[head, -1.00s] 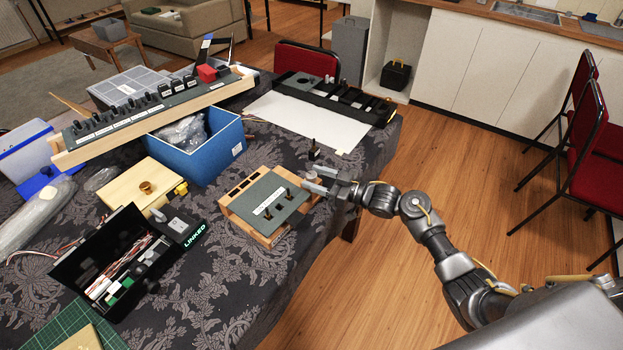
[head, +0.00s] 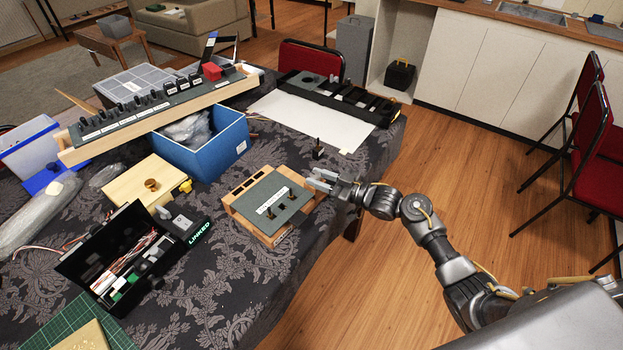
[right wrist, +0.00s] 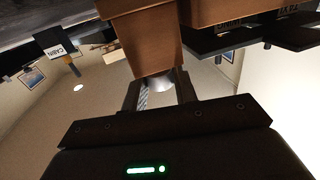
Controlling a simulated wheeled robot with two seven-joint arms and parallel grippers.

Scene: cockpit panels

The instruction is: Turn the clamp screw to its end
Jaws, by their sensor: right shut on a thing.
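My right gripper (head: 322,180) is at the right edge of the small wooden-framed panel (head: 240,211), which has a grey top, a white label and small dark levers. In the right wrist view the gripper's fingers (right wrist: 161,92) are shut on a pale metallic round part, the clamp screw (right wrist: 160,84), at the end of a wooden block (right wrist: 140,45). In the head view the fingers and the panel edge hide the screw. How far it is turned cannot be told. My left gripper is not in view.
A small black upright piece (head: 317,151) stands just behind the gripper. A blue bin (head: 205,158), a pale wooden box (head: 150,180) and an open black case (head: 115,275) lie to the left. A long switch panel (head: 150,113) stands farther back.

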